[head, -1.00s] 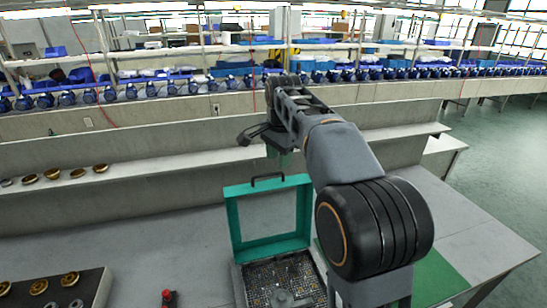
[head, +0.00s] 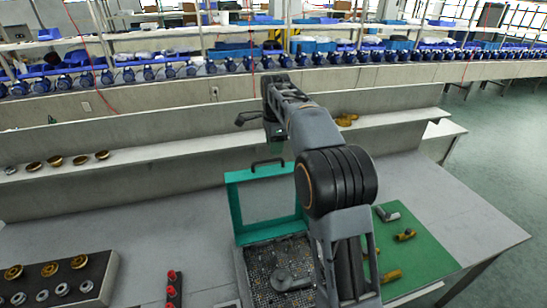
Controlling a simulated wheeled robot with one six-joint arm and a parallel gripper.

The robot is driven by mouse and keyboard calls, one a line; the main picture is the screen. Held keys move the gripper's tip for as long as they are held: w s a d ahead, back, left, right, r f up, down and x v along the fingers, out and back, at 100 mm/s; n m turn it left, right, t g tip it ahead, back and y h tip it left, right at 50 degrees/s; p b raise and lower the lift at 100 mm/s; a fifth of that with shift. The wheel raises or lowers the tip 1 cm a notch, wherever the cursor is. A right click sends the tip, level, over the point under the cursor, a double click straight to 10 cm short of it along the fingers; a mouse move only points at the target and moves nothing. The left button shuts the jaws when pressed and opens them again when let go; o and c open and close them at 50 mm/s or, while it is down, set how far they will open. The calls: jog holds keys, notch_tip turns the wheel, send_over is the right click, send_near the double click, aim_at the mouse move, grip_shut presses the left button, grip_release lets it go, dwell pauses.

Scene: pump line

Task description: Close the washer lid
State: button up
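The washer (head: 240,275) stands on the table at the bottom centre, with a speckled basket inside. A grey round part with a handle (head: 285,280) lies in the basket. Its green-framed lid (head: 234,205) stands raised and open at the back, with a dark handle (head: 267,163) on its top edge. My gripper (head: 258,122) is above the lid and appears apart from its handle. It looks small and dark, and I cannot tell whether its fingers are open. My arm hides the right side of the washer and part of the lid's right edge.
A green mat (head: 425,255) with grey and brass parts lies right of the washer. A dark rack (head: 105,270) of brass and steel rings is at the lower left, with red-topped pieces (head: 172,275) beside it. A ledge (head: 130,167) with brass cups runs behind. The table's left middle is clear.

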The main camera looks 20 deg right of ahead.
jog(key=shift+w+f, duration=0.1)
jog(key=shift+f, duration=2.25)
grip_shut()
